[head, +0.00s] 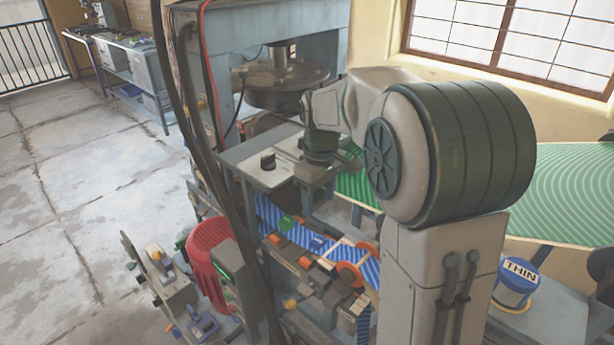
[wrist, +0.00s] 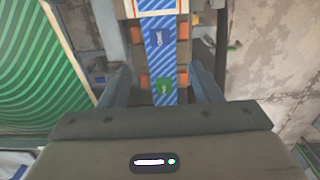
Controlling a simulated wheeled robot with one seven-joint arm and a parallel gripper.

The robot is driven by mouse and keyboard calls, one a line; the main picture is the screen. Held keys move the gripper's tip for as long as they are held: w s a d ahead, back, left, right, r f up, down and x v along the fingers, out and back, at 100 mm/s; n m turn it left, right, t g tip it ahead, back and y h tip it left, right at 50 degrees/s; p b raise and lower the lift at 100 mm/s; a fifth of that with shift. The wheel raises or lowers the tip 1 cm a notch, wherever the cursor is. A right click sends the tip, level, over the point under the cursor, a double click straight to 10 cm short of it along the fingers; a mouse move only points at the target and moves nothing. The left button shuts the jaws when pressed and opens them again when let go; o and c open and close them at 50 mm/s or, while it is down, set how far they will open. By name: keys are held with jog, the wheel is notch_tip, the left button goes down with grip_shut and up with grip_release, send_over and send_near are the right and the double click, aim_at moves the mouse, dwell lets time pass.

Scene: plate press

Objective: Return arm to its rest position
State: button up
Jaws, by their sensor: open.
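My arm reaches away from its column toward the plate press (head: 222,75) in the head view, bent down at the wrist. My gripper (head: 316,180) hangs by the edge of the press's grey table (head: 258,178); its fingertips are hard to make out there. In the wrist view my gripper (wrist: 162,82) is open, with its two blue-grey fingers wide apart and nothing held between them.
A green striped surface (head: 565,190) lies right of the arm, and a blue pot marked THIN (head: 514,284) stands at lower right. Concrete floor (head: 75,215) at left is clear.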

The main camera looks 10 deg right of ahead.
jog(key=s+m+t, duration=0.3)
jog(key=s+m, duration=0.4)
jog(key=s, duration=1.4)
jog(key=shift+s+f, duration=0.15)
jog(key=shift+f, duration=0.15)
